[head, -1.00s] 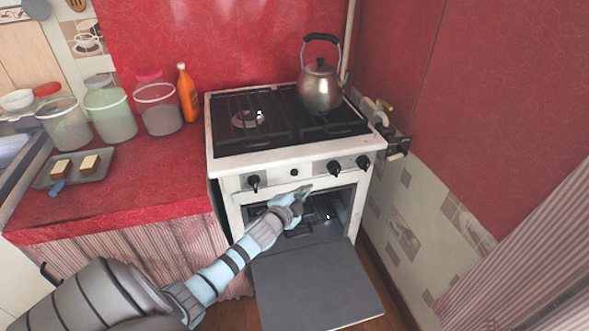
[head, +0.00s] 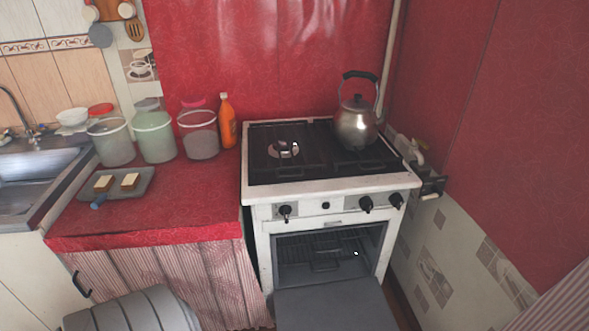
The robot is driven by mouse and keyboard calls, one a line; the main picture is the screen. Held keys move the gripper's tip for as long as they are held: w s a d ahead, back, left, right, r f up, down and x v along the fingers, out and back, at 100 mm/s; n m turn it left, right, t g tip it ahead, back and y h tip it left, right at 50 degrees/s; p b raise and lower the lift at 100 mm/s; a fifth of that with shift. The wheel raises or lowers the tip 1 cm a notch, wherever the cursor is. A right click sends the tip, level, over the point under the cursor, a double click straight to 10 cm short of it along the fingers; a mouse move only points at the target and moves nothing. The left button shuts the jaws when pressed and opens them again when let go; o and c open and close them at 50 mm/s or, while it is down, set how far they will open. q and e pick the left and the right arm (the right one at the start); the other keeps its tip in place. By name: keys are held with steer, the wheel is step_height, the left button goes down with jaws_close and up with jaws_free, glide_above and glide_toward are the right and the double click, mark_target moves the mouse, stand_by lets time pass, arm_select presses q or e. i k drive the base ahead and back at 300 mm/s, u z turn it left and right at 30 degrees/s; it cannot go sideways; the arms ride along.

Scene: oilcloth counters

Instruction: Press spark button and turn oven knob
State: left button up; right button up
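The white stove (head: 260,198) stands against the red wall with its black hob on top. Its front panel holds a black knob (head: 285,211) at the left and two black knobs at the right, a middle-right one (head: 366,203) and a far-right one (head: 397,199). The oven door (head: 335,305) hangs open, and a rack (head: 325,250) shows inside the oven. Neither gripper is in view; only a grey part of my arm shows at the bottom left.
A metal kettle (head: 357,125) stands on the hob's back right. The red counter (head: 190,200) at left bears several tubs, an orange bottle (head: 227,122) and a tray (head: 140,190). The wall and a gas pipe valve (head: 430,185) are close on the right.

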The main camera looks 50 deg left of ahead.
mark_target(285, 211)
steer(key=z, duration=0.95)
steer(key=k, duration=1.2)
steer(key=z, duration=0.8)
steer(key=i, duration=0.9)
steer(key=u, duration=0.75)
steer(key=i, duration=1)
steer(key=u, duration=1.55)
steer(key=i, duration=0.6)
steer(key=u, duration=0.7)
